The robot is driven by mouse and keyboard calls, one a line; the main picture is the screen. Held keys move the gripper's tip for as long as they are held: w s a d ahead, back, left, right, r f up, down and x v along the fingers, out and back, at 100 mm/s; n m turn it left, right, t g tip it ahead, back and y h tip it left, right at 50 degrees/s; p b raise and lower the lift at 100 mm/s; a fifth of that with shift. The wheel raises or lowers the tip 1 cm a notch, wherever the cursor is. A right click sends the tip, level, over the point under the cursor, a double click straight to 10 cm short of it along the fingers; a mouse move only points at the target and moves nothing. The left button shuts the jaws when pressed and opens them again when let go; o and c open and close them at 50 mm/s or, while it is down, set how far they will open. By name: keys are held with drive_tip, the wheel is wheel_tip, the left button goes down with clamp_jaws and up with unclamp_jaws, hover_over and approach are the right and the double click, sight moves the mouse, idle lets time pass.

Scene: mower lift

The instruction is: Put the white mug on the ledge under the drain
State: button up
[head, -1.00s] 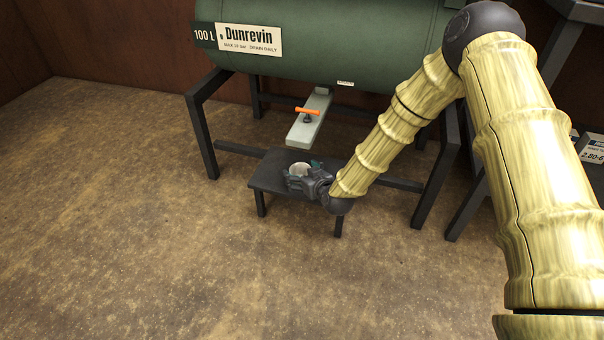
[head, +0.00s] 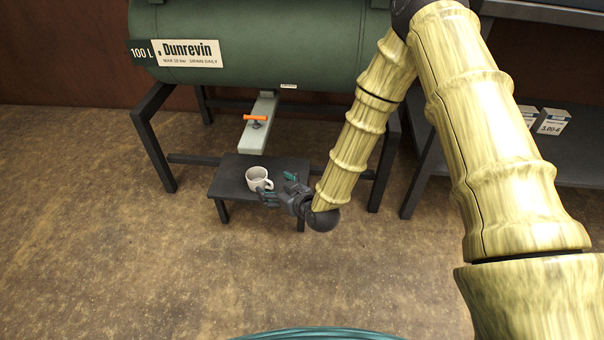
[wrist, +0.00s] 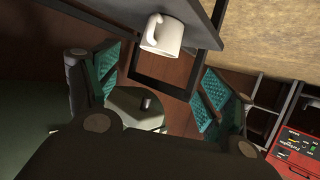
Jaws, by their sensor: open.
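The white mug (head: 257,178) stands upright on the dark ledge (head: 232,184), a low bench under the green tank. Its handle points right, toward my gripper. My gripper (head: 278,190) is open and empty, just right of and in front of the mug, apart from it as far as I can tell. In the wrist view the mug (wrist: 165,36) is at the top on the ledge (wrist: 205,14), beyond the spread fingers (wrist: 155,88). The drain with its orange handle (head: 255,118) sits on a grey bar above and behind the mug.
The green tank (head: 260,45) stands on a dark frame (head: 152,140) whose legs flank the ledge. A shelf with small boxes (head: 551,121) is at the right. A red case (wrist: 297,150) shows in the wrist view.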

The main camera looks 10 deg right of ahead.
drive_tip(key=s+d+f+m+g+h, duration=0.1)
drive_tip(key=s+d+f+g, duration=0.2)
drive_tip(key=s+f, duration=0.5)
drive_tip(key=s+d+f+m+g+h, duration=0.15)
drive_tip(key=s+d+f, duration=0.3)
drive_tip(key=s, duration=0.45)
drive_tip(key=s+d+f+m+g+h, duration=0.1)
drive_tip(key=s+d, duration=0.4)
drive_tip(key=s, duration=0.7)
drive_tip(key=s+d+f+m+g+h, duration=0.2)
drive_tip(key=s+g, duration=0.4)
drive_tip(key=s, duration=0.6)
drive_tip(key=d+f, duration=0.1)
drive_tip(key=d, duration=0.1)
drive_tip(key=shift+d+f, duration=0.35)
drive_tip(key=shift+f, duration=0.05)
drive_tip(key=shift+g+h, duration=0.25)
